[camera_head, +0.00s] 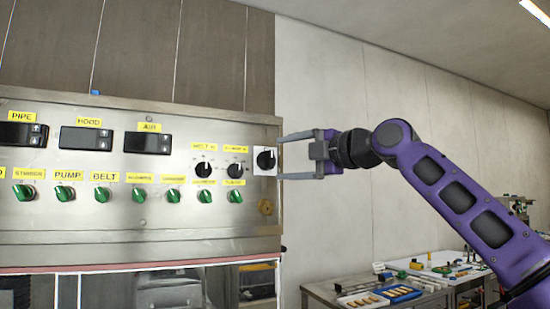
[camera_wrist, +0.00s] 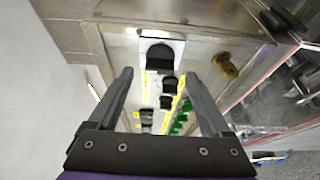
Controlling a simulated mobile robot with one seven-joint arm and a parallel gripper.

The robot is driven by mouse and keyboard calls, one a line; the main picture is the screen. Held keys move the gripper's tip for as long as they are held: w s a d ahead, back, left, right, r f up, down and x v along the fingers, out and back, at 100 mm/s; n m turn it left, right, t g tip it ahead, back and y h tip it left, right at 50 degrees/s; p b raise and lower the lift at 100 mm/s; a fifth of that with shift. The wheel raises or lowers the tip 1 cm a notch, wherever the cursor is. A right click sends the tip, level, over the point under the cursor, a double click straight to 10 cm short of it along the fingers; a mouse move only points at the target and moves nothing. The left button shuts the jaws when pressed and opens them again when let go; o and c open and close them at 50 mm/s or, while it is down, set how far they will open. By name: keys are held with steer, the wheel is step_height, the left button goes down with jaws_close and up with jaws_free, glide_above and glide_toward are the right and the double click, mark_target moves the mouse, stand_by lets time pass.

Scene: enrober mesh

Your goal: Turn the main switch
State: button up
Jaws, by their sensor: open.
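The main switch appears to be the black round knob (camera_head: 265,160) on a white square plate at the right end of the steel control panel (camera_head: 120,225). In the wrist view the black knob (camera_wrist: 160,54) is at the top centre, ahead of the fingertips. My gripper (camera_head: 281,158) is open and empty. Its two fingers point left at the panel, one above and one below the knob's height, with the tips near the plate's right edge. In the wrist view the gripper (camera_wrist: 158,73) has the knob roughly centred between its fingers. I see no contact with the knob.
Two smaller black selector knobs (camera_head: 203,169) and a row of green knobs (camera_head: 173,196) lie left of the main switch. A brass fitting (camera_head: 265,207) sits below it. A table with trays and parts (camera_head: 390,290) stands lower right.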

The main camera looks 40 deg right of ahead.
mark_target(274, 160)
steer(key=shift+w+a, duration=0.15)
steer(key=shift+w, duration=0.8)
steer(key=shift+w+a, duration=0.15)
steer(key=shift+w, duration=0.75)
jaws_close()
